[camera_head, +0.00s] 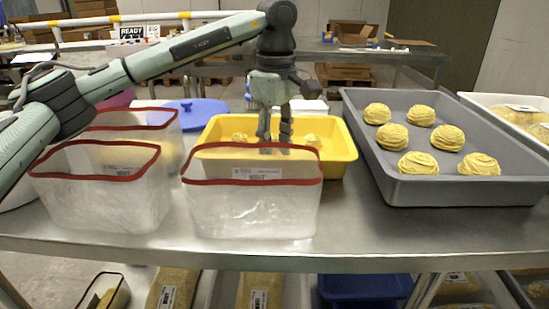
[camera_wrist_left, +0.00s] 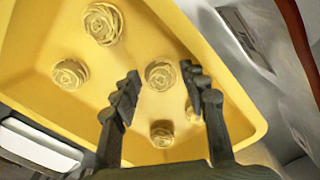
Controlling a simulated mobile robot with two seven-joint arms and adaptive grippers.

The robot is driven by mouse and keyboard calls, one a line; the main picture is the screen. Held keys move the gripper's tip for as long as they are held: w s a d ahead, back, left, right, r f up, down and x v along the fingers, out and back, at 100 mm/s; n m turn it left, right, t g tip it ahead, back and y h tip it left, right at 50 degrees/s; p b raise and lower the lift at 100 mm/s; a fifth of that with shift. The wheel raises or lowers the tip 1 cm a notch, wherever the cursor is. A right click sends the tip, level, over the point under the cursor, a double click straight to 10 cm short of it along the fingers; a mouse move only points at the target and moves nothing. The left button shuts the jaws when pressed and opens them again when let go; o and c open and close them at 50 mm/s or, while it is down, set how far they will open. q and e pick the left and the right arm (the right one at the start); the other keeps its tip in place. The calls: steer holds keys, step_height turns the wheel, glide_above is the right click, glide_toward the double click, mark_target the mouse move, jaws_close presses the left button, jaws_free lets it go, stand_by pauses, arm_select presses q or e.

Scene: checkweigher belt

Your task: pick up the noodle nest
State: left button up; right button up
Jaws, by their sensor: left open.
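Several round, pale yellow noodle nests lie in a yellow tray (camera_head: 345,165) on the steel table. In the head view, nests show in it to the left (camera_head: 240,137) and right (camera_head: 312,140) of my left gripper (camera_head: 275,148). The gripper points down over the tray with its fingers apart. In the left wrist view, one noodle nest (camera_wrist_left: 160,75) appears between the open fingertips (camera_wrist_left: 160,80); I cannot tell the height gap. My right gripper is not in view.
Clear bins with red rims stand at the front (camera_head: 255,210) and left (camera_head: 105,195); the front one partly hides the yellow tray. A grey tray (camera_head: 395,188) with several nests is at right. A blue lid (camera_head: 195,113) lies behind. Bare table runs along the front edge.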

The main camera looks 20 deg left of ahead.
arm_select(q)
steer(key=shift+f, duration=0.3)
steer(key=c, duration=0.6)
steer(key=shift+o, duration=0.2)
